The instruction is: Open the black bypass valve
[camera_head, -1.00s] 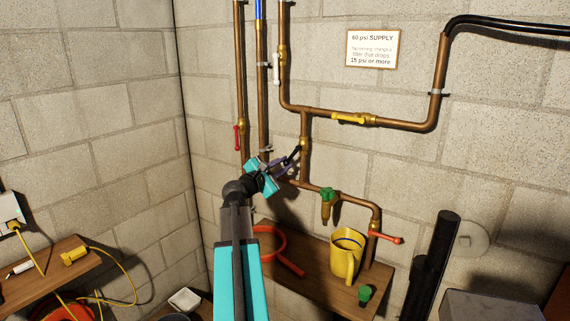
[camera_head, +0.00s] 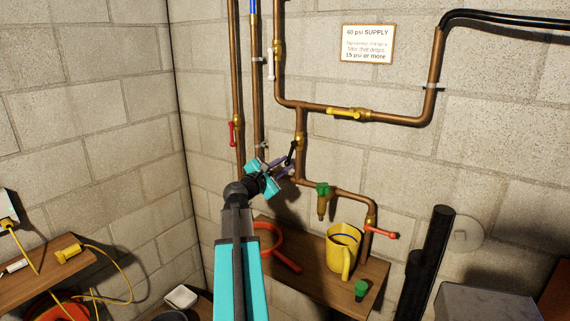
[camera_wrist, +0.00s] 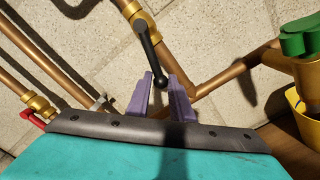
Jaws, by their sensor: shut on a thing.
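The black bypass valve handle (camera_head: 292,153) sits on a short vertical copper pipe below the upper horizontal pipe. It slants down and slightly left from its brass body (camera_head: 299,140). In the wrist view the black handle (camera_wrist: 149,48) hangs close to the line of its pipe, at a small angle to it. My gripper (camera_head: 284,166) reaches it from the lower left. In the wrist view the purple fingers of my gripper (camera_wrist: 163,88) are shut on the rounded free end of the handle.
A red-handled valve (camera_head: 232,133) is left of my gripper. A yellow valve (camera_head: 346,113) is on the pipe above right, and a green tap (camera_head: 322,190) is to the right.

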